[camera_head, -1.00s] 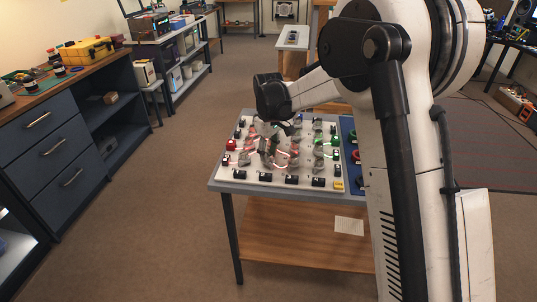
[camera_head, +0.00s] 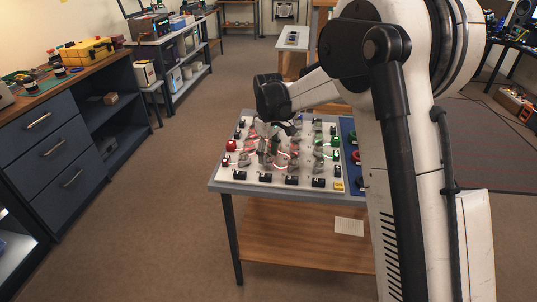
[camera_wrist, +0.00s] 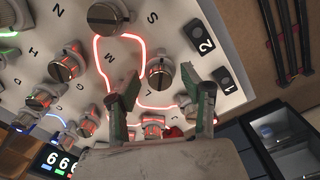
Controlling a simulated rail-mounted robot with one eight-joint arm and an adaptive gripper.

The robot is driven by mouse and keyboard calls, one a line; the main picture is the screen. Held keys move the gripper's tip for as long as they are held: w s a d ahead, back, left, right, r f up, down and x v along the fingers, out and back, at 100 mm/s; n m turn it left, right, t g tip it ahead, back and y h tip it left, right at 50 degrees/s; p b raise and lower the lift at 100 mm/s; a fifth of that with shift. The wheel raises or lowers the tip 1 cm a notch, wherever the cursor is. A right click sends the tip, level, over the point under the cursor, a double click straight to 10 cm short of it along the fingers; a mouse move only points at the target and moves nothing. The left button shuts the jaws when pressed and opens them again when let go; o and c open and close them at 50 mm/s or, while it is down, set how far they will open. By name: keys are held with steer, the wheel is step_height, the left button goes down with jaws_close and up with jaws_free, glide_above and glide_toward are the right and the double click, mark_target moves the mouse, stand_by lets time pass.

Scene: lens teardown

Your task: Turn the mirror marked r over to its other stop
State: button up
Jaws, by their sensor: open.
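A white board (camera_head: 240,175) on a small table carries several grey turning mirrors on round mounts, with letters printed beside them. In the wrist view, mirror mounts show at the top (camera_wrist: 106,18), at the left (camera_wrist: 64,68) and just beyond the fingers (camera_wrist: 160,74). I read S, M, L, G and H, but cannot make out an r, so I cannot tell which mirror is marked r. My gripper (camera_wrist: 163,102) is open, its two fingers apart over the board. A mirror mount (camera_wrist: 152,124) shows between the fingers, with no clear contact. In the head view my gripper is partly lost among the mirrors.
A glowing red light path (camera_wrist: 98,55) bends across the board. Black blocks marked 2 (camera_wrist: 203,46) and 1 (camera_wrist: 225,81) stand along its edge. A display (camera_wrist: 56,161) shows sixes. A blue tray (camera_head: 348,128) lies right of the board, partly behind my arm.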

mark_target(269, 156)
step_height(269, 156, up, 12)
stand_by(0.6)
steer(key=s+d+r+m+t, duration=0.2)
steer(key=s+d+r, duration=0.2)
steer(key=s, duration=0.5)
steer(key=s+d+r+m+t, duration=0.1)
steer(key=s+d+r+m, duration=0.25)
steer(key=s, duration=0.55)
steer(key=s+d+f+m+t, duration=0.2)
steer(key=s, duration=0.7)
steer(key=s+d+f+m+t, duration=0.2)
steer(key=s+d+f, duration=0.1)
steer(key=s, duration=0.6)
steer(key=shift+s+d+f, duration=0.25)
steer(key=shift+d+f, duration=0.05)
steer(key=shift+d, duration=0.05)
